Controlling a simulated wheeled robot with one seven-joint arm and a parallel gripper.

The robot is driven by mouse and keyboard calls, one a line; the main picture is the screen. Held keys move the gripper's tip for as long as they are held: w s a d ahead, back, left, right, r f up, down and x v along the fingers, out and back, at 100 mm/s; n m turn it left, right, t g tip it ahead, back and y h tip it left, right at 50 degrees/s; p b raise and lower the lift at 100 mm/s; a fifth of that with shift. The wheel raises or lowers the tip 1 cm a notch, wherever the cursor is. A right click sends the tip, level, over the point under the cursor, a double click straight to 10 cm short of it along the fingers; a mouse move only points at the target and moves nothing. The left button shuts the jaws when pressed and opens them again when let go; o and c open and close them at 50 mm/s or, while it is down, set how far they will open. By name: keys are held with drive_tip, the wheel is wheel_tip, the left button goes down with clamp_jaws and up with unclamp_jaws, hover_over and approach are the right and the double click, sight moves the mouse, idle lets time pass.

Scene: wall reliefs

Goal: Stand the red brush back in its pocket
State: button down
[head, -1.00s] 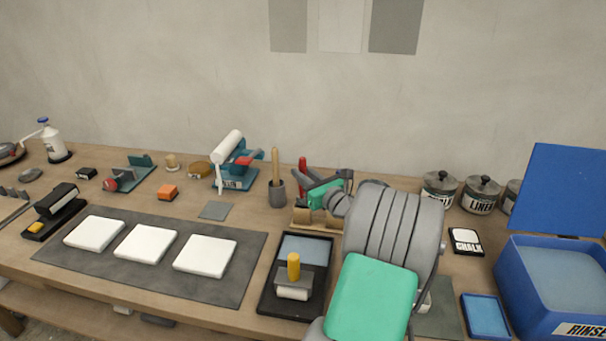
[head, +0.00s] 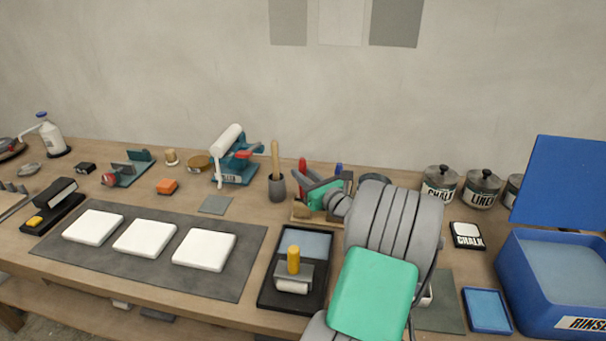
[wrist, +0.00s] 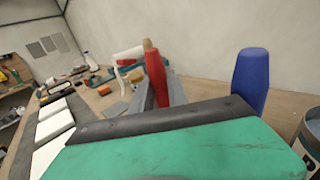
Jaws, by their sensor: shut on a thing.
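The red brush (head: 302,165) shows as a red handle standing upright in the head view, at the left end of my gripper. In the wrist view the red handle (wrist: 156,80) rises, slightly tilted, between the grey fingers of my gripper (wrist: 158,98), which is shut on it. The wooden brush holder (head: 300,220) is just below my gripper and partly hidden by it. The brush's lower end is hidden, so I cannot tell whether it is in a pocket. A blue handle (wrist: 251,80) stands upright to the right, also seen in the head view (head: 339,170).
A grey pot with a wooden-handled tool (head: 277,188) stands close left of the holder. A black tray with a roller (head: 265,298) lies in front. My arm hides the bench between.

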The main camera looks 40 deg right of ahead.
sight(303, 159)
drive_tip(key=shift+f, duration=0.1)
drive_tip(key=c, duration=0.7)
unclamp_jaws()
wheel_tip(303, 159, up, 8)
drive_tip(key=p, duration=0.8)
drive_tip(key=shift+p, duration=0.35)
drive_tip(key=shift+w, duration=0.1)
